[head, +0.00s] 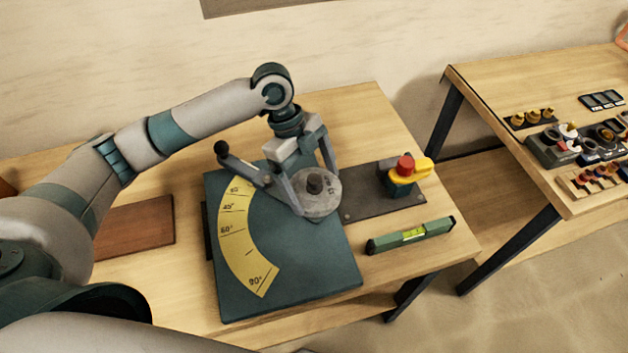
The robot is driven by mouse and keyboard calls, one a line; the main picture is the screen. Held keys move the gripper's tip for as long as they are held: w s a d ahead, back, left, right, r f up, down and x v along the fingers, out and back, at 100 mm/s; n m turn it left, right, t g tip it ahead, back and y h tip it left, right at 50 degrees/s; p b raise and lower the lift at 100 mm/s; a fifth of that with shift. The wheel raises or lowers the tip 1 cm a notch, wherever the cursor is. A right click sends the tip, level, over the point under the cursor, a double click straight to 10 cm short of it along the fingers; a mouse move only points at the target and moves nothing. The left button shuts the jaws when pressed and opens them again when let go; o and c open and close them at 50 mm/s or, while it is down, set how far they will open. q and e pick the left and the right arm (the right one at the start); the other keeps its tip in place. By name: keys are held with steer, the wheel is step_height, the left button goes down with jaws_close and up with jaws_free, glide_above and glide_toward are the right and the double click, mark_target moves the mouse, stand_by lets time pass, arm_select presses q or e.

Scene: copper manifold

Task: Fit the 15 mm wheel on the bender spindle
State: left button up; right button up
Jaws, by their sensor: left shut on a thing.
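The bender is a dark teal plate (310,270) on the near table, with a yellow angle scale (235,238). A grey round wheel (318,203) with small markings lies flat over the bender's back right part. A dark round post (314,181) stands up at the wheel's middle and looks like the spindle; I cannot tell whether the wheel is fully down. My left gripper (313,186) points down from above, its fingers shut on the wheel from both sides. A lever with a black knob (221,147) reaches to the wheel's left. My right gripper is not in view.
Right of the bender, a dark plate (365,205) carries a red-topped, yellow-handled device (405,170). A green spirit level (410,235) lies in front of it. A brown board (135,227) lies left. A second table (500,90) with small parts stands right, across a gap.

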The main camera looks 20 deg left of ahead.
arm_select(q)
steer(key=shift+w+f+b, duration=0.1)
steer(key=shift+f+b, duration=0.45)
step_height(320, 180, down, 3)
steer(key=b, duration=0.3)
steer(key=shift+f+b, duration=0.55)
steer(key=shift+f, duration=0.65)
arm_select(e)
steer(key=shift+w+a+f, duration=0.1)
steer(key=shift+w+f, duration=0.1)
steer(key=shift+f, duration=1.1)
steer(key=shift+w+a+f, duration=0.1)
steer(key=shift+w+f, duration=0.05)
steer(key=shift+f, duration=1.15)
arm_select(q)
steer(key=o, duration=1)
steer(key=shift+o, duration=0.2)
steer(key=shift+r, duration=0.1)
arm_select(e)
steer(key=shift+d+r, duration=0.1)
